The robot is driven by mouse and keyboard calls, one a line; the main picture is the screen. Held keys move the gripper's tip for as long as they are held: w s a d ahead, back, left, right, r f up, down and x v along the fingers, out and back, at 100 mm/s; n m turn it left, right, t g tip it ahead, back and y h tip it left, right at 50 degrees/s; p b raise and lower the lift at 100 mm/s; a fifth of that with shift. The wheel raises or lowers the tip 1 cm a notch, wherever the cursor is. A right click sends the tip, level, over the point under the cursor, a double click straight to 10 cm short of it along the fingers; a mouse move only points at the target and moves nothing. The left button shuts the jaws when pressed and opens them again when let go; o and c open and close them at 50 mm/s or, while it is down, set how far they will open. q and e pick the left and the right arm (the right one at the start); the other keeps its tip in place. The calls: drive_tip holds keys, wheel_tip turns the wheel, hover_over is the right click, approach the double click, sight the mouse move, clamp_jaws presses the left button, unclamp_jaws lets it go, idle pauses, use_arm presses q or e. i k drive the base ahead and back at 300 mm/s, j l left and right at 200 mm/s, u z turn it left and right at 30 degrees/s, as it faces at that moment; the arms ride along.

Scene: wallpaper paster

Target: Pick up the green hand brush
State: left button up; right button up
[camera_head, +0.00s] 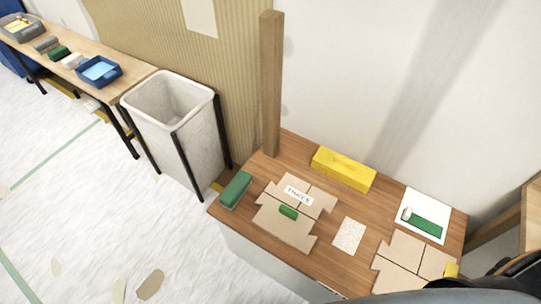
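A green block-shaped thing with a paler underside, which looks like the green hand brush (235,190), lies at the left edge of the brown wooden table (330,213). It is apart from the cardboard pieces to its right. A smaller green piece (288,212) lies on the cardboard. Neither gripper can be made out in this view. A dark rounded part at the bottom right corner may be my own arm or body.
A yellow block (343,169) and a white sheet with a green patch (423,216) lie along the table's back. A wooden post (271,85) rises at its back left corner. A white bin (172,119) stands left. A bench (130,76) holds a blue tray (99,72). Open floor lies left.

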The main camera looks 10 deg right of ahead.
sight(229, 198)
drive_tip(key=i+j, duration=0.2)
drive_tip(key=j, duration=0.15)
drive_tip(key=i+j, duration=0.2)
drive_tip(key=j, duration=0.2)
drive_tip(key=i+j, duration=0.2)
drive_tip(key=j, duration=0.15)
drive_tip(key=i+j, duration=0.2)
drive_tip(key=j, duration=0.15)
drive_tip(key=j+z, duration=0.1)
drive_tip(key=z, duration=0.4)
drive_tip(key=i+j+z, duration=0.1)
drive_tip(key=z, duration=0.4)
drive_tip(key=j+z, duration=0.1)
drive_tip(key=z, duration=0.4)
